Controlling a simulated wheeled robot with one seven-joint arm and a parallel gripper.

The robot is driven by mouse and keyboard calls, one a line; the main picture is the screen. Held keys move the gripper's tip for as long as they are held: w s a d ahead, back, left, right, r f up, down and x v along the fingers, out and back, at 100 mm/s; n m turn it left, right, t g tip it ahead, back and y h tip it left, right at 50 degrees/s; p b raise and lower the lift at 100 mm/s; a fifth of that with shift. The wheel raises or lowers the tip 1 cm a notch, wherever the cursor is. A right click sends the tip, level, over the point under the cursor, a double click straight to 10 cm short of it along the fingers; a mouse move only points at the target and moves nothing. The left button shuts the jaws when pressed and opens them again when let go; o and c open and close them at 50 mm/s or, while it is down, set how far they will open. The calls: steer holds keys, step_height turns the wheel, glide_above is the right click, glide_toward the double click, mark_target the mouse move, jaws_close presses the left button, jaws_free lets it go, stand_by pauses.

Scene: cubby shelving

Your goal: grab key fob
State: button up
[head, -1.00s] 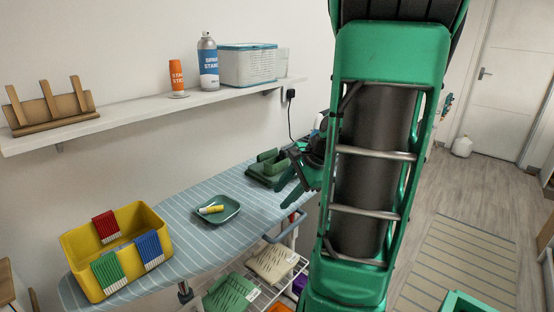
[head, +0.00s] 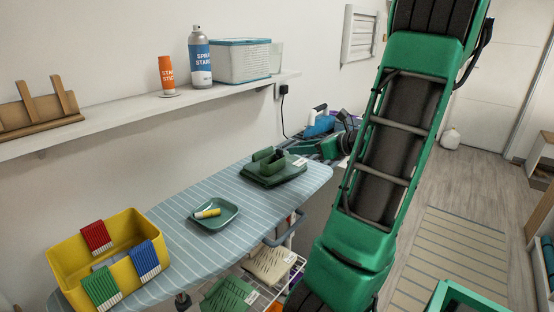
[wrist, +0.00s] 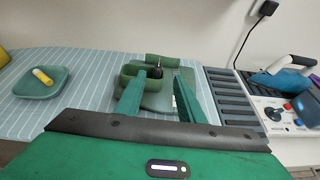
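A small dark object (wrist: 156,73), perhaps the key fob, shows at the green organizer (wrist: 133,71) in the wrist view; it is too small to be sure. The organizer has a raised box, a roll-like part behind it and a flat base, and sits on the striped ironing board. It also shows in the head view (head: 272,172). In the head view my gripper is partly hidden behind my arm, to the right of the organizer.
A green dish (head: 215,215) with a yellow-and-white stick lies on the ironing board (head: 185,215). A yellow bin (head: 70,252) with brushes is at the left end. A wall shelf (head: 130,110) hangs above. A grey slatted surface and iron (wrist: 290,68) are at right.

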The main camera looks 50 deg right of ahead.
mark_target(282, 150)
steer(key=shift+x, duration=4.25)
steer(key=shift+s+a, duration=0.1)
steer(key=shift+a, duration=0.05)
jaws_close()
